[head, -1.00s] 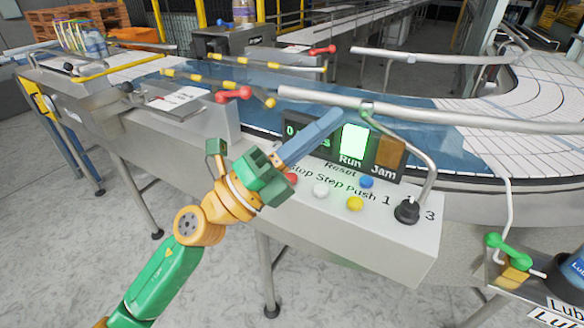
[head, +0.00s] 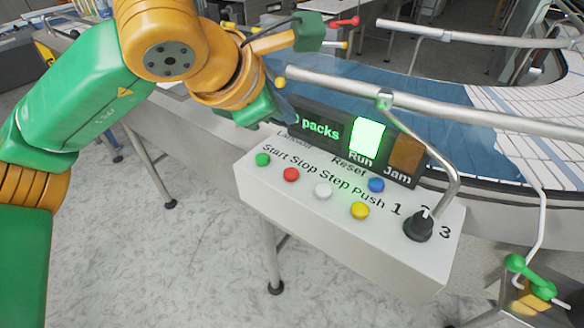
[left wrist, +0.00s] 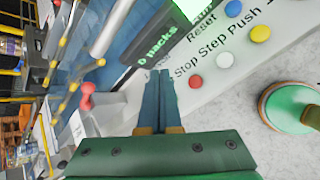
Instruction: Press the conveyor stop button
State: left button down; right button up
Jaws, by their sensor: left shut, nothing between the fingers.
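The red stop button (head: 291,174) sits on the sloped white control panel (head: 345,240), under the word "Stop". It also shows in the left wrist view (left wrist: 195,82), just right of the fingers. The button is uncovered. My left gripper (head: 284,108) is above and behind the button row, near the display's left end, partly hidden by its own wrist. In the left wrist view its two blue fingers (left wrist: 160,76) are together and empty, apart from the button.
Green start (head: 263,159), white step (head: 323,191), yellow push (head: 360,210) and blue reset (head: 376,185) buttons surround it. A black selector knob (head: 418,226) stands right. The Run lamp (head: 367,138) glows green. A metal guard rail (head: 440,109) runs behind.

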aim_at(286, 176)
pick_arm(q)
jog(key=shift+f, duration=0.15)
notch_tip(286, 176, down, 8)
jog(key=b, duration=0.6)
jog(key=shift+f+b, duration=0.2)
jog(key=shift+b, duration=0.2)
jog(key=shift+f, duration=0.1)
dwell(1.3)
jog(key=shift+f+b, duration=0.4)
jog(key=shift+b, duration=0.35)
jog(key=shift+f+b, duration=0.55)
jog(key=shift+b, duration=0.05)
dwell(0.3)
dwell(0.3)
jog(key=shift+r+p, duration=0.65)
jog(key=shift+r, duration=0.3)
